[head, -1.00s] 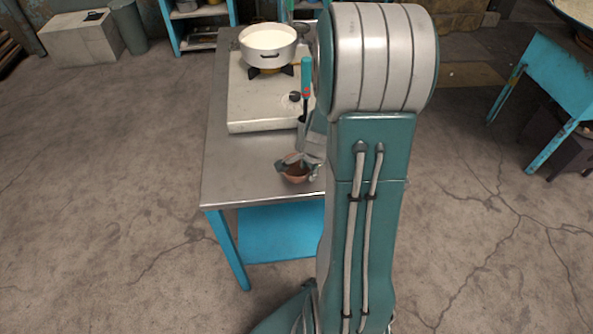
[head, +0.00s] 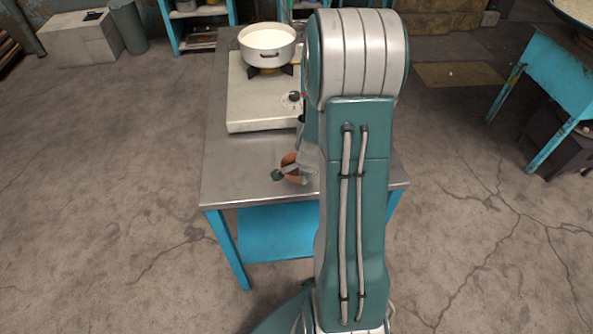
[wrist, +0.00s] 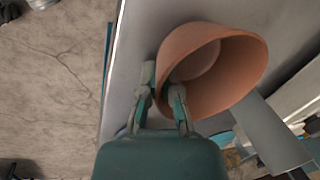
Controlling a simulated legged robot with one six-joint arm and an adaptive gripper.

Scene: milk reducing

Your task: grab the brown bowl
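The brown bowl (wrist: 238,75) is a small terracotta-coloured bowl. In the wrist view its opening faces right and toward the camera. In the head view the bowl (head: 289,161) shows at the near part of the metal table, partly covered by my gripper (head: 289,175). My gripper (wrist: 162,88) has one finger outside the bowl's wall and one on the inner side of the rim. The fingers are close together with the wall between them, shut on it. The bowl looks tilted; whether it touches the tabletop is unclear.
The metal table (head: 235,180) has a stove (head: 250,100) with a white pot (head: 268,45) of white liquid at its far end. My arm hides the table's right side. Floor to the left is free. A blue table (head: 555,75) stands at right.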

